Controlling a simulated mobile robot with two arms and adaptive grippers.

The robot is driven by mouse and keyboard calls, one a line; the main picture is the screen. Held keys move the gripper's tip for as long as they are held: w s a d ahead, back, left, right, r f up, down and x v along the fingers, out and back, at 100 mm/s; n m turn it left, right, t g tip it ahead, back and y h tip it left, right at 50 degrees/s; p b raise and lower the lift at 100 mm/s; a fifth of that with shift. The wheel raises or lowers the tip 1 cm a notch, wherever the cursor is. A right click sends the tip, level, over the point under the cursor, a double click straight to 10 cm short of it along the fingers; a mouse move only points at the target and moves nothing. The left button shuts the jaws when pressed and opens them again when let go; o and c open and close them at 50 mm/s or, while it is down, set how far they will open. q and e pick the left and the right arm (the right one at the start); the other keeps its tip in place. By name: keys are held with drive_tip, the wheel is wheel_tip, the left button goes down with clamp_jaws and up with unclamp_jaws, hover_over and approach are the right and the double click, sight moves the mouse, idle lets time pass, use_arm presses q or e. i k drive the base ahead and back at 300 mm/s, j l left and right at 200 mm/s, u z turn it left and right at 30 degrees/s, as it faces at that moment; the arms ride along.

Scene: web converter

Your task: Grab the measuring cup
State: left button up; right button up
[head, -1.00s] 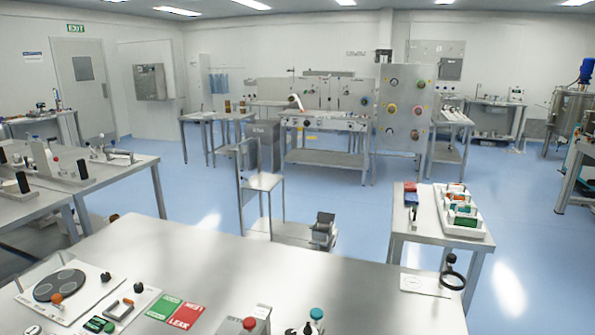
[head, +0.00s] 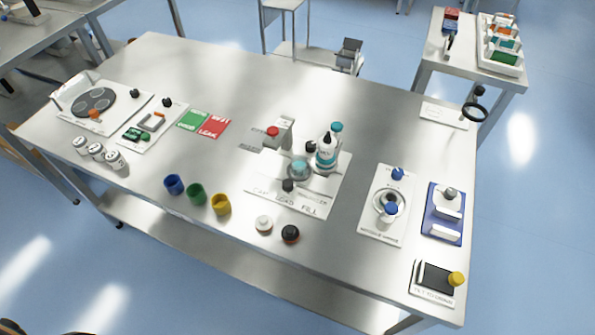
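No thing here is clearly marked as the measuring cup. Small blue (head: 174,184), green (head: 196,194) and yellow (head: 221,204) cups stand apart in a row near the front edge of the metal table (head: 130,210). A round metal part with blue knobs sits on a white plate (head: 374,222) at the right; I cannot tell whether it holds a cup. Neither of my grippers shows in the head view.
Several white jars (head: 97,151) stand at the left. A blue plate (head: 439,228) and a black-topped pad (head: 434,278) lie at the right. The table's back middle is clear.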

sight(299, 162)
drive_tip(key=j+z, duration=0.5)
drive_tip(key=k+j+z, duration=0.1)
drive_tip(key=j+z, duration=0.2)
drive_tip(key=z, duration=0.15)
drive_tip(key=k+j+z, duration=0.15)
drive_tip(key=j+z, duration=0.35)
drive_tip(key=l, duration=0.1)
